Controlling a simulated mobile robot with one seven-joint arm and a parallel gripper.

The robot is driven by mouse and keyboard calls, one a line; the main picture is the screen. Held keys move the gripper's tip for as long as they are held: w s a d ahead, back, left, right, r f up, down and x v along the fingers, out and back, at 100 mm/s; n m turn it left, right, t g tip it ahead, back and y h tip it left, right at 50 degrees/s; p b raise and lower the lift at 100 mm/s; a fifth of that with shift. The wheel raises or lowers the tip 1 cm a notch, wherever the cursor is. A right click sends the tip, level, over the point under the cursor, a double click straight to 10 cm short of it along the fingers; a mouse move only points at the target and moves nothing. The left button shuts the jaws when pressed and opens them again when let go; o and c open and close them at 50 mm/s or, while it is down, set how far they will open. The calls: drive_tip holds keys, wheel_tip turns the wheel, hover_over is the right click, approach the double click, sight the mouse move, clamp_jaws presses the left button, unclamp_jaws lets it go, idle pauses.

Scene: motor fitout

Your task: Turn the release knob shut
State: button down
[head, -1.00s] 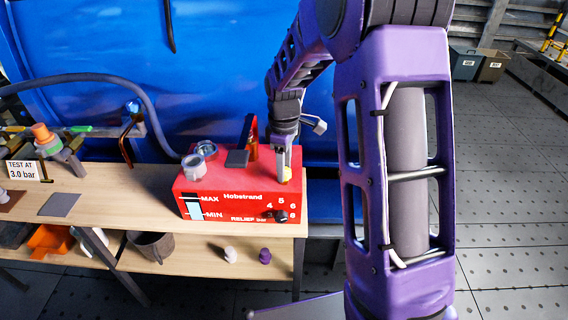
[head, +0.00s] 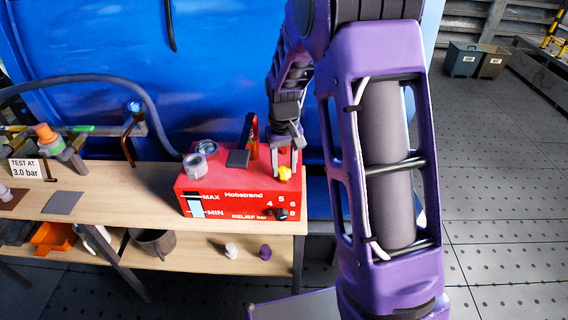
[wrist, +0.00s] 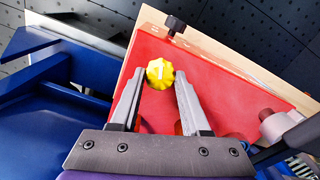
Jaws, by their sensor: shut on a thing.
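The yellow, ridged release knob (head: 285,173) sits on top of the red pump box (head: 235,199), near its right end. In the wrist view the knob (wrist: 160,73) lies between the fingertips, with a pale mark on its top. My gripper (head: 285,168) comes down from above and is shut on the knob, one finger on each side. It also shows in the wrist view (wrist: 158,78). The undersides of the fingers and the knob's stem are hidden.
A black relief knob (head: 281,214) sticks out of the box's front. A round gauge (head: 206,148), a grey cap (head: 195,166) and a red upright handle (head: 250,137) stand on the box. The wooden bench (head: 110,196) has free room to the left.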

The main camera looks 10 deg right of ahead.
sight(283, 169)
drive_tip(key=m, duration=0.3)
drive_tip(key=shift+m+p, duration=0.3)
drive_tip(key=shift+m, duration=0.2)
drive_tip(key=shift+c, duration=1.9)
unclamp_jaws()
wheel_tip(283, 169, up, 18)
drive_tip(key=p, duration=0.2)
drive_tip(key=shift+f, duration=0.25)
drive_tip(key=shift+a, duration=0.1)
